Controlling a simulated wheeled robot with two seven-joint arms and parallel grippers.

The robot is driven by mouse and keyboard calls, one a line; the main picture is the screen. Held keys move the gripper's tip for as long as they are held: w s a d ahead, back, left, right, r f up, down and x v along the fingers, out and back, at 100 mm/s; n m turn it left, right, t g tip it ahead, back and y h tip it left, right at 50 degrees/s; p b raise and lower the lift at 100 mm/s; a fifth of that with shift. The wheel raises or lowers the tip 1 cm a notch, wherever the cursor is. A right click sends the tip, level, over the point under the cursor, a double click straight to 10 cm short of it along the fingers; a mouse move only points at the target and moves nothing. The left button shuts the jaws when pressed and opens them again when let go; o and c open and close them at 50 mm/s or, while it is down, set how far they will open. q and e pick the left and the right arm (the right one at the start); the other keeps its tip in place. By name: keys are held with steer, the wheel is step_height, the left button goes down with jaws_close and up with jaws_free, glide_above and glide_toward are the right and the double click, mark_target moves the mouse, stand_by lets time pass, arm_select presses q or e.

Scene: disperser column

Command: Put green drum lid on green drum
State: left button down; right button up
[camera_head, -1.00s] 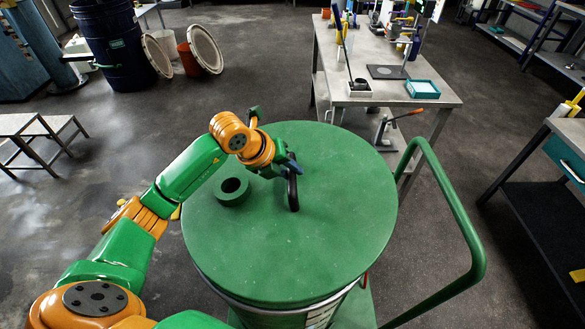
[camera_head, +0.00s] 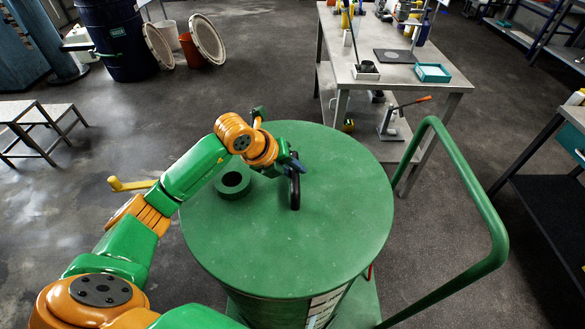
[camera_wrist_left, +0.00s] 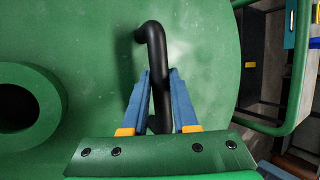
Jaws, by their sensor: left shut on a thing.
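The green drum lid (camera_head: 320,240) is a flat disc with a black bar handle (camera_head: 295,192) and a raised green ring (camera_head: 235,192). It covers the top of the green drum (camera_head: 270,310) and looks level. Whether it touches the drum all round cannot be told from above. My left gripper (camera_head: 292,166) is shut on the black handle. The left wrist view shows its blue fingers (camera_wrist_left: 160,76) on either side of the handle (camera_wrist_left: 156,50), above the lid (camera_wrist_left: 95,40). The drum's rim is hidden under the lid. My right gripper is not in view.
A green tubular rail (camera_head: 482,195) rises close to the drum's right side. A grey workbench (camera_head: 400,75) with tools stands behind. A blue drum (camera_head: 122,45) and pale lids (camera_head: 207,40) are at the back left. A step stool (camera_head: 35,115) stands left. Floor between is clear.

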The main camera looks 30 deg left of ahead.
arm_select(q)
steer(key=c, duration=0.6)
jaws_free()
steer(key=shift+s+f, duration=0.1)
steer(key=b+v, duration=0.1)
steer(key=v, duration=0.6)
